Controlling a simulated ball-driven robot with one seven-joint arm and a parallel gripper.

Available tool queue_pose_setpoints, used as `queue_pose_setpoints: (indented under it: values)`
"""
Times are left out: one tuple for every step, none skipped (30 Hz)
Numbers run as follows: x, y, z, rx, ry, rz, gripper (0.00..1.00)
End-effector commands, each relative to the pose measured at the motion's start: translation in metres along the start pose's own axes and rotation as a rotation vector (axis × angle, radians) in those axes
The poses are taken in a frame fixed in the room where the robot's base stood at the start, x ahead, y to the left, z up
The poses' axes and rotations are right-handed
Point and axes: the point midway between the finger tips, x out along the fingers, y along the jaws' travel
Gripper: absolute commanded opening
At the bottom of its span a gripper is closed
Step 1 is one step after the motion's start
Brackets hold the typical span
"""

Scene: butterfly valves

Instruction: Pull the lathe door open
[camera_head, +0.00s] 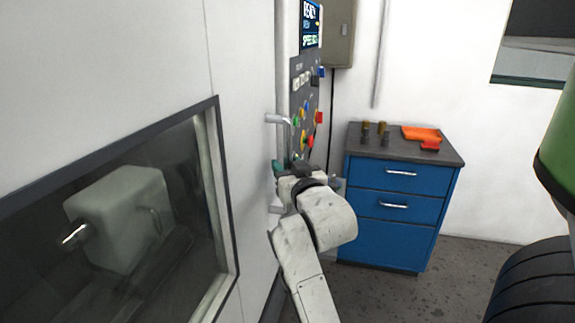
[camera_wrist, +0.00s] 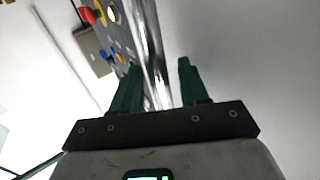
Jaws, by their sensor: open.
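The lathe door (camera_head: 243,110) is a large white panel with a dark-framed window, filling the left of the head view. Its metal handle (camera_head: 280,118) is a vertical bar near the door's right edge.
The control panel (camera_head: 303,95) with coloured buttons is just right of the handle. A blue drawer cabinet (camera_head: 390,225) stands behind my arm, with an orange tray (camera_head: 420,133) on top. A green and black object (camera_head: 545,240) is at the right edge. Grey floor shows between.

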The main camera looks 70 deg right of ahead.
Motion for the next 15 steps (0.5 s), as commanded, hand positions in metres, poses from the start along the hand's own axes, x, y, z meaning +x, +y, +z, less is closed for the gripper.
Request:
queue_pose_setpoints:
  values:
    - [0.0028,0.0004,-0.0003,0.000,-0.001,0.001,0.44]
    - [0.0038,0.0004,-0.0001,0.000,-0.001,0.001,0.44]
    - [0.0047,0.0004,0.0001,0.000,-0.001,0.001,0.44]
    - [0.0051,0.0003,0.0002,0.000,0.000,0.001,0.44]
    - [0.0053,0.0003,0.0002,0.000,0.000,0.001,0.44]
    - [0.0054,0.0003,0.0003,0.000,0.000,0.000,0.44]
    - [0.0053,0.0003,0.0004,0.000,0.000,0.000,0.44]
    - [0.0053,0.0002,0.0004,0.000,0.000,0.000,0.44]
    - [0.0052,0.0002,0.0004,0.000,0.000,0.000,0.44]
    - [0.0052,0.0002,0.0004,0.000,0.000,0.000,0.44]
    - [0.0051,0.0002,0.0004,0.000,0.000,0.000,0.43]
    - [0.0051,0.0001,0.0005,0.000,0.000,0.000,0.39]
    - [0.0051,0.0001,0.0004,0.000,0.000,0.000,0.37]
    - [0.0051,0.0001,0.0005,0.000,0.000,0.000,0.34]
    - [0.0050,0.0001,0.0004,0.000,0.000,0.000,0.30]
